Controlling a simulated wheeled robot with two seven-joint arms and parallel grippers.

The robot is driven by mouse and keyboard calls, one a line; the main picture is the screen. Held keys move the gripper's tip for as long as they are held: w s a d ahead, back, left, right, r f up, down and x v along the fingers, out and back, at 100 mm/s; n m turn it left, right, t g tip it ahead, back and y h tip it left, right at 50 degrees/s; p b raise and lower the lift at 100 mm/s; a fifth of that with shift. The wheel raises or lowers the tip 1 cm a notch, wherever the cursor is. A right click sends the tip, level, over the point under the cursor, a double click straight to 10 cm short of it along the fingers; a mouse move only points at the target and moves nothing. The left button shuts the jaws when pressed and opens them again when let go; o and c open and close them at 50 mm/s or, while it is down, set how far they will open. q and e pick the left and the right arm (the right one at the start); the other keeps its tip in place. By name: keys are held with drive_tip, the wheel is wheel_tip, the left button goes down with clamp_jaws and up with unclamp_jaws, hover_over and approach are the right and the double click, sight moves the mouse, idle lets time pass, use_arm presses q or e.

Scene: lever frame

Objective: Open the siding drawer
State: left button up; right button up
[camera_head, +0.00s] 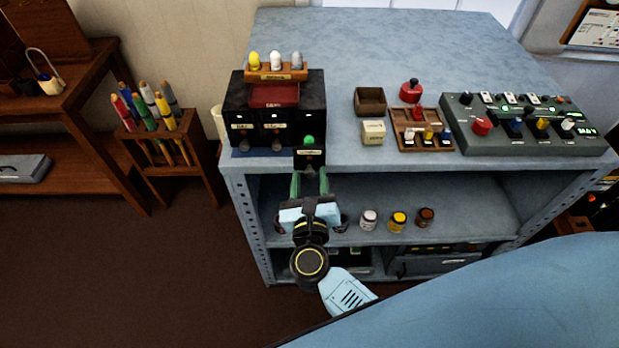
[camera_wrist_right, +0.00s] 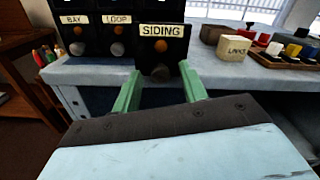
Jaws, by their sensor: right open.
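The siding drawer (camera_head: 311,157) is at the right end of the black drawer cabinet (camera_head: 276,117). Its front stands out ahead of the cabinet face, so it is pulled partly out, and a green round-topped object (camera_head: 309,141) shows in it. In the right wrist view its "SIDING" label (camera_wrist_right: 161,31) is readable above a dark round knob (camera_wrist_right: 160,72). My right gripper (camera_head: 310,177) is open, its green fingers on either side of the knob; the wrist view shows gaps beside it. My left gripper is not in view.
The "BAY" (camera_wrist_right: 74,19) and "LOOP" (camera_wrist_right: 117,19) drawers sit further back. A cream "LINKS" box (camera_head: 373,132), wooden lever tray (camera_head: 423,132) and grey control panel (camera_head: 525,125) stand to the right. Small jars (camera_head: 398,220) are on the shelf below.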

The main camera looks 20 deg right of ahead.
drive_tip(key=b+v, duration=0.2)
drive_tip(key=v, duration=1.1)
